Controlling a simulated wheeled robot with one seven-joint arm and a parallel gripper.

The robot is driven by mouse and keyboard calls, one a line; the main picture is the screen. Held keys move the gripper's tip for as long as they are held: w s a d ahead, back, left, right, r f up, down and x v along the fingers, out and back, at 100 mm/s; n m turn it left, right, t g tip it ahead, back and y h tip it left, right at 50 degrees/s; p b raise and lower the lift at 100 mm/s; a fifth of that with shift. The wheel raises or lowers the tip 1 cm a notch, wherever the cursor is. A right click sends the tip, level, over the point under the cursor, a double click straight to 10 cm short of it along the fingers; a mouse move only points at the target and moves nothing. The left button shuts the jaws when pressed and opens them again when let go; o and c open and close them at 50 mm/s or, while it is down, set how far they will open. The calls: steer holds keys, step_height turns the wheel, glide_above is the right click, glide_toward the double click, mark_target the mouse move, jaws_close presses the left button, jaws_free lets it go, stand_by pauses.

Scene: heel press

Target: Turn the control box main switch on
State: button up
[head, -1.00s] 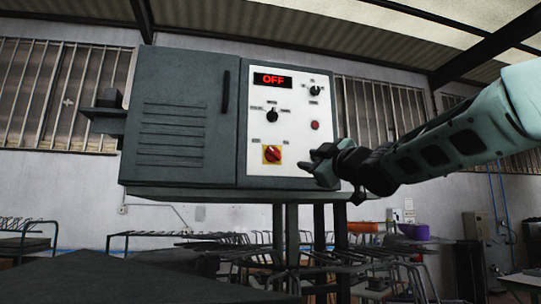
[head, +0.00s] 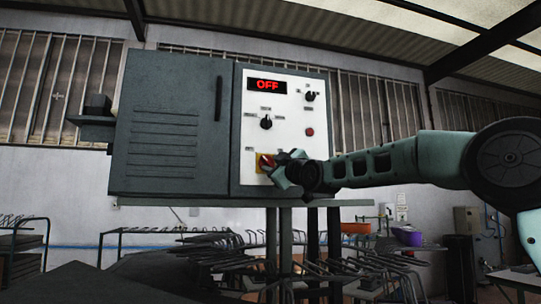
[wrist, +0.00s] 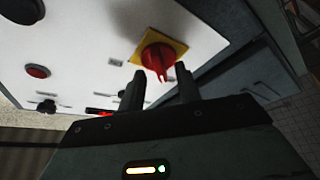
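The control box (head: 165,130) is a grey cabinet with a white panel (head: 297,125) on its right side. Its display (head: 267,86) reads OFF in red. The main switch (head: 262,160) is a red rotary knob on a yellow square plate at the panel's lower left; in the head view my gripper partly covers it. In the wrist view the red knob (wrist: 158,57) lies just beyond and between the two fingertips. My gripper (wrist: 160,78) is open, with a clear gap between its dark fingers. In the head view my gripper (head: 282,165) is close against the panel.
The panel also carries two black rotary selectors, one upper right (head: 310,96) and one in the middle (head: 266,122), and a small red button (head: 309,132). The box stands on a shelf with posts (head: 285,235). Metal racks and frames (head: 190,250) fill the floor behind.

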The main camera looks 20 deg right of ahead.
mark_target(268, 163)
steer(key=shift+p+x, duration=0.45)
steer(key=shift+x, duration=0.65)
jaws_close()
